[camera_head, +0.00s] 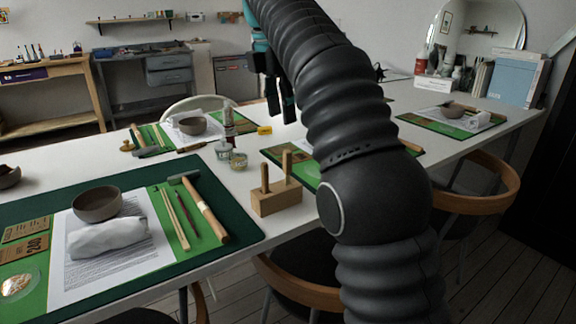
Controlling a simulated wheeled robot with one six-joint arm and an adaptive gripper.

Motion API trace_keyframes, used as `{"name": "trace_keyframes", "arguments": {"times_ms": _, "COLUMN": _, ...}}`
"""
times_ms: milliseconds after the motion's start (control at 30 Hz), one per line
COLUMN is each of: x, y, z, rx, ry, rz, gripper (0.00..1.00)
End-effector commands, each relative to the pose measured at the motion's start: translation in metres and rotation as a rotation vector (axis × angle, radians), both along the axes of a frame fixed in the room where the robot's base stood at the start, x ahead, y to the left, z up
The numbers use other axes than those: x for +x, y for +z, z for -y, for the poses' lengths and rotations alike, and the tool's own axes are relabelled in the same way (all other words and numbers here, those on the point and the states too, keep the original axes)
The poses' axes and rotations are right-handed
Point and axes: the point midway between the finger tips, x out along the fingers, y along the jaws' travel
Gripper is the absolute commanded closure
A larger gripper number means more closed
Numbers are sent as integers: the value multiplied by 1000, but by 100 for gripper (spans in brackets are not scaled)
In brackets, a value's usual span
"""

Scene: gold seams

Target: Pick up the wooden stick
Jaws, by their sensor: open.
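My gripper (280,108) hangs open and empty above the table, at the upper middle of the view. Thin wooden sticks lie side by side on the near green mat; a pale stick (178,215) is left of a thin dark reddish stick (183,220). A hammer with a wooden handle (207,213) lies to their right. A wooden block (276,196) stands right of the mat with two upright wooden pegs in it, a left peg (265,178) and a right peg (287,163). My gripper is farther back than all of these and touches none of them.
A grey bowl (97,203) and a white wrapped bundle (106,238) sit on the near mat. Small jars (239,160) stand behind the block. My arm hides part of the table's right half. Wooden-backed chairs (300,287) stand along the near edge.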

Motion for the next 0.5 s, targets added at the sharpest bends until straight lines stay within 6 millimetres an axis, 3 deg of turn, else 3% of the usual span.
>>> {"name": "trace_keyframes", "arguments": {"times_ms": 167, "x": 2, "y": -7, "z": -2, "rx": -6, "ry": 26, "rz": -9, "gripper": 53}}
{"name": "trace_keyframes", "arguments": {"times_ms": 500, "x": 4, "y": -43, "z": 3, "rx": -6, "ry": 23, "rz": -10, "gripper": 53}}
